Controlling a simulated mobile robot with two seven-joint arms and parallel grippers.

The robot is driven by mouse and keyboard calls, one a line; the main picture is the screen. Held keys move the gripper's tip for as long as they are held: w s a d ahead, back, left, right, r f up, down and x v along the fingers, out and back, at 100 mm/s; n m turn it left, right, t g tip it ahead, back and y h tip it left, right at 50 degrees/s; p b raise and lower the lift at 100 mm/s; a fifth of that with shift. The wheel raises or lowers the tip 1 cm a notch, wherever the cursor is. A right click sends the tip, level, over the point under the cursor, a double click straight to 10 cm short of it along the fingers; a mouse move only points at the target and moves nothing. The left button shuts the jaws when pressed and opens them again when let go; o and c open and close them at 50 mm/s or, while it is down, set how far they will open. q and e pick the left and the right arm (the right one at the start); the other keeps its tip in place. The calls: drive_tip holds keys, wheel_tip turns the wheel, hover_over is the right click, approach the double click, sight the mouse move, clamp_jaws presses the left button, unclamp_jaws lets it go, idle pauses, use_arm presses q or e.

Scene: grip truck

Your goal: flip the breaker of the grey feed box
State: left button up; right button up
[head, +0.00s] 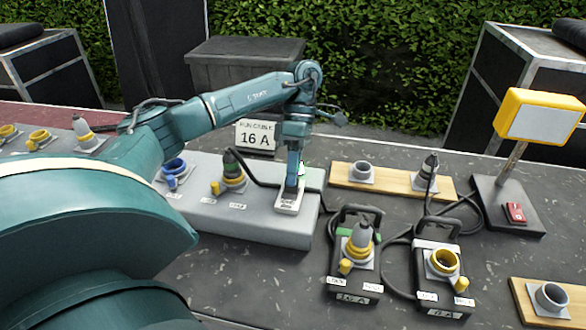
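The grey feed box (262,232) lies in the middle left of the table. On its top are a blue socket (173,170), a yellow socket with a dark plug (231,172) in it, and the breaker on a pale plate (289,206) at the right end. My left gripper (292,188) points down at the breaker, its tips at or just above the plate. The fingers look close together, but the arm hides the gap and most of the breaker, so its lever position cannot be told. My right gripper is not in view.
A sign (255,136) reading "RUN CABLE 16 A" stands behind the box. Two black portable boxes, one with a green band (355,288) and one with a white band (444,298), stand right of it. Cables run between them. A yellow lamp (541,115) with a red switch (514,212) stands at right.

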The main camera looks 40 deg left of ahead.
use_arm(q)
drive_tip(key=o, duration=0.4)
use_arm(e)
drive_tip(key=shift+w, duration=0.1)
